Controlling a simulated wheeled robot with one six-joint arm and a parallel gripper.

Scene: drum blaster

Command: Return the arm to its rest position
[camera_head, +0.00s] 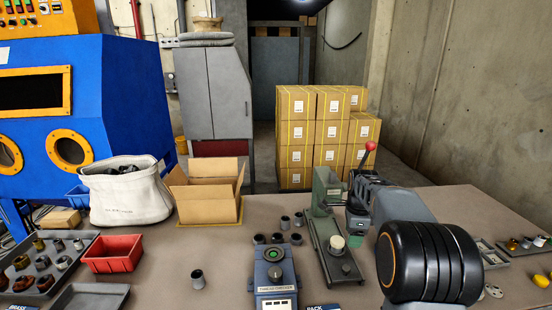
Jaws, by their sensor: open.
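My arm reaches in from the lower right, with a large black rounded joint in front and a grey link behind it. My gripper (357,222) is at the far end of the link, small and dark, just right of the green lever press (325,220). It is open, and I see nothing held in it. Whether it touches the press cannot be told. The press has a red-knobbed lever (369,148) rising behind my gripper and a pale round knob on its base. My arm hides part of the table on the right.
A blue-grey device (275,275) and several small dark cups (284,223) stand left of the press. Further left are an open cardboard box (207,205), a white sack (125,195), a red bin (112,254) and a parts tray (40,290). A yellow object (540,281) lies at right.

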